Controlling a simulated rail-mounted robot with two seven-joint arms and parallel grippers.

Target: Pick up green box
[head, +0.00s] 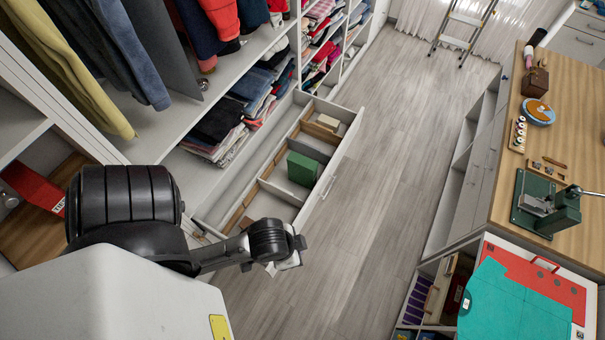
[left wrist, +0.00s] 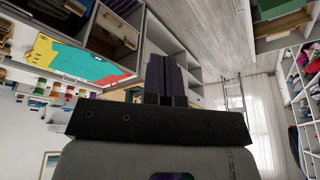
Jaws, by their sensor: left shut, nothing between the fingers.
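The green box (head: 302,168) stands inside a long open drawer (head: 345,150) with dividers, at the foot of the clothes shelving in the head view. My left gripper (head: 297,244) is at the end of the arm from the left, below the box in the picture and apart from it, near the drawer's near end. My right gripper is in neither view.
Hanging clothes (head: 90,50) and folded stacks (head: 213,130) fill the shelving beside the drawer. A wooden-topped workbench (head: 565,100) with a green press (head: 545,208) stands at right. The floor (head: 375,190) between them is clear. A ladder (head: 464,25) stands at the far end.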

